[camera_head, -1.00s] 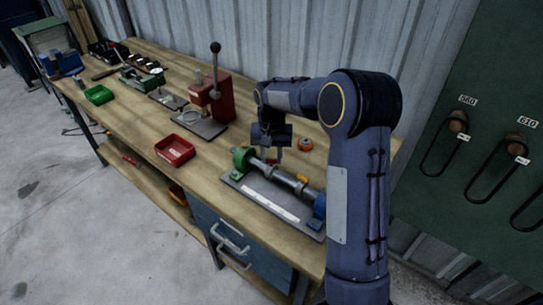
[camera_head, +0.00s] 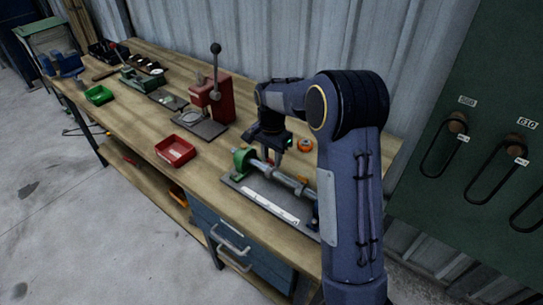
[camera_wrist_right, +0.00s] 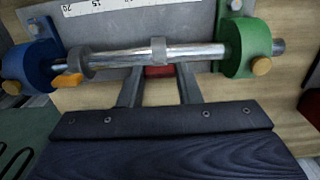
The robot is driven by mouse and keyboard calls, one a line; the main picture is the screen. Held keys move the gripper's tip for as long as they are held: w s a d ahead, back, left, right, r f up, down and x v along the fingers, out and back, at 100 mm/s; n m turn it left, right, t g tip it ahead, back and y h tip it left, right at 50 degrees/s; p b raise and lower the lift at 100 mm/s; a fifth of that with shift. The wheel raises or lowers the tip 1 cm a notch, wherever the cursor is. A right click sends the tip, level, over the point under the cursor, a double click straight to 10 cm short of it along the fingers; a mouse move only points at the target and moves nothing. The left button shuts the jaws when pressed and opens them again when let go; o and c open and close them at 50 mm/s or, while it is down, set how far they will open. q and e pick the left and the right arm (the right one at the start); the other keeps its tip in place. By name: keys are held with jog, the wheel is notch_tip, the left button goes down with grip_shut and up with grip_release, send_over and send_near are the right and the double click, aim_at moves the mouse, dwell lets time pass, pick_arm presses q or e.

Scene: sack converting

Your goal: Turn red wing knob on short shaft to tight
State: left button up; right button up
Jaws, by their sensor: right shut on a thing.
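A short steel shaft (camera_head: 262,168) runs between a green end block (camera_head: 241,158) and a blue end block on a grey plate (camera_head: 232,183). In the right wrist view the shaft (camera_wrist_right: 203,51), green block (camera_wrist_right: 250,47) and blue block (camera_wrist_right: 30,66) show close up. An orange knob (camera_wrist_right: 68,81) sits at a second collar near the blue block. My left gripper is out of view.
A red tray (camera_head: 175,151), a red lever press (camera_head: 212,98) and a green tray (camera_head: 99,95) stand along the wooden bench. An orange round part (camera_head: 305,146) lies behind the fixture. Corrugated wall runs behind. Bare bench lies left of the plate.

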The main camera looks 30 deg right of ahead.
aim_at(272, 160)
jog(key=shift+r, duration=0.1)
dwell(0.3)
jog(key=o, duration=1)
notch_tip(272, 160, up, 7)
jog(key=shift+r+b, duration=0.15)
jog(key=shift+b, duration=0.3)
jog(key=shift+r, duration=0.25)
